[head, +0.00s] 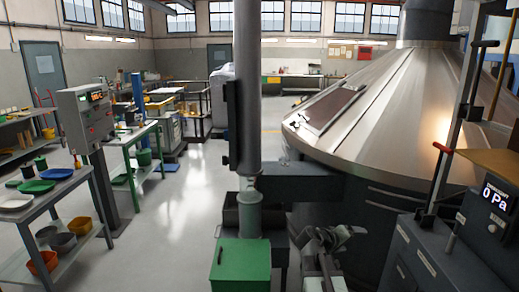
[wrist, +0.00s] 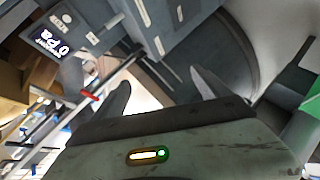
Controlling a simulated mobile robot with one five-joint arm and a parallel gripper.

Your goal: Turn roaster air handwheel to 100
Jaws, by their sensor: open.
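I cannot make out a handwheel for certain in either view. A dark panel (head: 496,205) at the right edge of the head view has a display reading 0 Pa; the same panel shows tilted at upper left in the wrist view (wrist: 75,25). My gripper (wrist: 162,90) is open, its two dark fingers apart with nothing between them. In the head view my arm's end is low at centre right, in front of the big metal cone, and its fingertips are hard to tell there.
A large metal hood (head: 385,110) fills the right side. A vertical post with a red-tipped lever (head: 441,149) stands near the panel. A green box (head: 241,265) stands at the lower centre. A grey control stand (head: 86,115) and tables are at left. The floor (head: 190,200) between is clear.

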